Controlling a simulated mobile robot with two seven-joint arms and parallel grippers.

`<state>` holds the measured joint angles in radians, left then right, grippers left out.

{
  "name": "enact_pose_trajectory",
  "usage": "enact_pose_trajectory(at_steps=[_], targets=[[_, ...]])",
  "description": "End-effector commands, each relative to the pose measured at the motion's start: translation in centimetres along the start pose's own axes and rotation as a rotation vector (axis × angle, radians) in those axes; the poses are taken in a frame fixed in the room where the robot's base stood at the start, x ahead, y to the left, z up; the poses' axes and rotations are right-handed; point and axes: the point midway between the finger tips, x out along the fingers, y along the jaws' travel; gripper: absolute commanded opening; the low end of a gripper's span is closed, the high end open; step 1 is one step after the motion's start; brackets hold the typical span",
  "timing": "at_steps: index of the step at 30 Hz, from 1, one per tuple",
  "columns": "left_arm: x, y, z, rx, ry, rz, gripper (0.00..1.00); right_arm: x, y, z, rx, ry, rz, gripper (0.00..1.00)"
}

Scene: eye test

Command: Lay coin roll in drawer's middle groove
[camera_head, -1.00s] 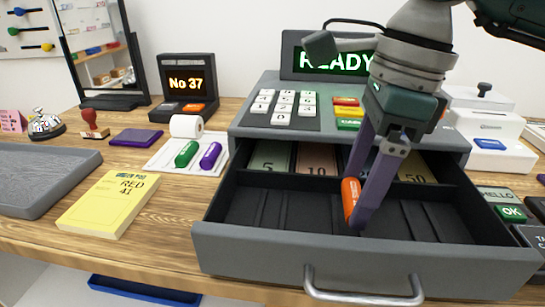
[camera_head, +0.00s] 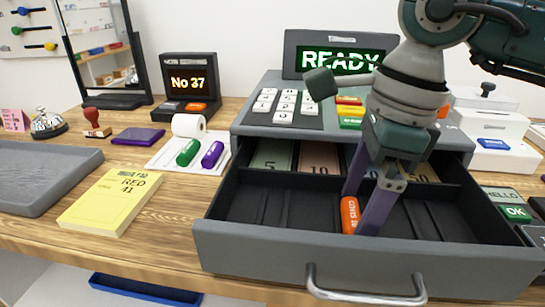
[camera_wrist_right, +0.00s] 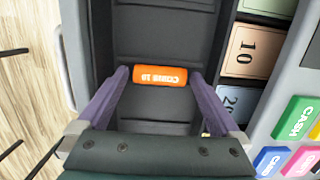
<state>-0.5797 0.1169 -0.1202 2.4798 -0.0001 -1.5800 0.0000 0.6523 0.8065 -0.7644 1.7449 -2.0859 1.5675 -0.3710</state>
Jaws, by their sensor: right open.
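My right gripper (camera_head: 357,213) is open and reaches down into the drawer around the roll. In the right wrist view the roll (camera_wrist_right: 160,76) lies between the two spread fingers (camera_wrist_right: 160,85), one near each end. My left gripper is not in view.
Note compartments, one marked 10 (camera_head: 319,157), line the drawer's back. The register keypad (camera_head: 285,107) and READY display (camera_head: 340,60) stand behind. Left are green and purple rolls (camera_head: 188,152), a yellow pad (camera_head: 110,200) and a grey tray (camera_head: 45,175).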

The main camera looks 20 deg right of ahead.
Motion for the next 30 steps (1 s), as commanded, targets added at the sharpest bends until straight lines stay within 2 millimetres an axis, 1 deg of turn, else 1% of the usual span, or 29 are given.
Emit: enact_pose_trajectory(at_steps=[3,5,8,12,15,18,21,24,30], targets=[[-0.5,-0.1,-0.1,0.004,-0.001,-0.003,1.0,-0.7,0.0,0.1,0.0,-0.001,-0.001,1.0],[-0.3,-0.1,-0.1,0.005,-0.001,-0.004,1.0,-1.4,-0.1,0.1,0.0,-0.001,-0.004,1.0],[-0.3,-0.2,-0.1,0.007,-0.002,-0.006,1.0,-3.4,-0.2,0.1,-0.001,-0.002,-0.006,1.0],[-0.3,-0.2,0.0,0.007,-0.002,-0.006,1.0,-6.7,-0.2,0.1,0.0,-0.003,-0.007,1.0],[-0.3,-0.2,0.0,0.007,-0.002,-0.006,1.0,-8.9,-0.1,0.1,-0.001,-0.003,-0.005,1.0],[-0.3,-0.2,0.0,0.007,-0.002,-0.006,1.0,-10.6,-0.1,0.1,0.0,-0.002,-0.005,1.0],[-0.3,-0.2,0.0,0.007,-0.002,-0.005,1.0,-11.7,-0.1,0.1,-0.001,-0.001,-0.003,1.0],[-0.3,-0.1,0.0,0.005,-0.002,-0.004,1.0,-12.2,0.0,0.1,-0.001,-0.001,0.0,1.0],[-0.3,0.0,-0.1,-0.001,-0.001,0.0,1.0,-12.3,0.0,0.1,0.0,0.0,0.0,1.0]])
